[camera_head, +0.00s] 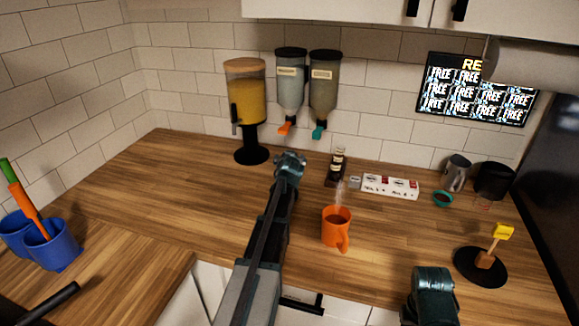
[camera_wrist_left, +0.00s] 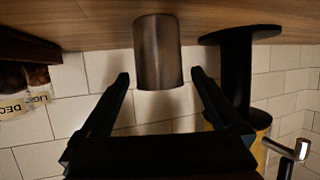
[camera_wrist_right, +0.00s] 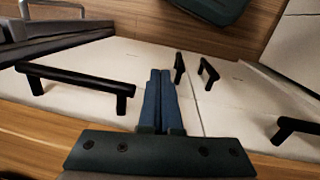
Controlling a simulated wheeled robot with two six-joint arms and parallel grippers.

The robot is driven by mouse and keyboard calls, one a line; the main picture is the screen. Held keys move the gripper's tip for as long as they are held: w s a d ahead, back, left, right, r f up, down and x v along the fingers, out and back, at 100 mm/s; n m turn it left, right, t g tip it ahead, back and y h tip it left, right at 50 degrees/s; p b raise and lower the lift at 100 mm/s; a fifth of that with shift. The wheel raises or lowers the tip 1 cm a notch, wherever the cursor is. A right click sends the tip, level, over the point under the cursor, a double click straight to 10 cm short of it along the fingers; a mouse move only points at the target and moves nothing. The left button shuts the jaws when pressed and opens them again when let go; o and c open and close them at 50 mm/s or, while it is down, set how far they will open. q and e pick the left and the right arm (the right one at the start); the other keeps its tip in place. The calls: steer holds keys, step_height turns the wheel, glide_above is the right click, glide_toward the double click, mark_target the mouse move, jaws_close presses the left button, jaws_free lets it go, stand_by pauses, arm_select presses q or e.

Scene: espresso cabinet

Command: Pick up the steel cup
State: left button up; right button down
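In the left wrist view the steel cup (camera_wrist_left: 158,50) is a plain dark metal cylinder on the wooden counter, shown upside down. My left gripper (camera_wrist_left: 160,76) is open, with one finger on each side of the cup's line and visible gaps between. It cannot be told how deep the cup sits between the fingers. In the head view my left gripper (camera_head: 290,163) is at the back of the counter, and the cup is hidden behind it. My right gripper (camera_wrist_right: 160,72) is shut and empty, above the counter's front edge and cabinet doors.
A yellow-filled dispenser (camera_head: 247,105) stands left of my left gripper. A dark bottle rack (camera_head: 336,166) stands to its right. An orange mug (camera_head: 336,228) sits right of my left arm. A metal pitcher (camera_head: 456,173) is farther right. The counter's left middle is clear.

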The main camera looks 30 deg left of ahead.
arm_select(q)
jaws_close()
steer(key=shift+r+p, duration=0.8)
steer(key=shift+r, duration=0.05)
steer(key=shift+s+d+r+p, duration=0.15)
steer(key=shift+s+r+p, duration=0.05)
steer(key=shift+r+p, duration=0.4)
steer(key=shift+s+d+r+p, duration=0.15)
steer(key=shift+s+r+p, duration=0.05)
steer(key=shift+r+p, duration=0.35)
steer(key=s+d+r+p, duration=0.1)
steer(key=s+d, duration=0.8)
steer(key=s, duration=0.2)
steer(key=shift+s+d, duration=0.2)
steer(key=shift+s, duration=0.2)
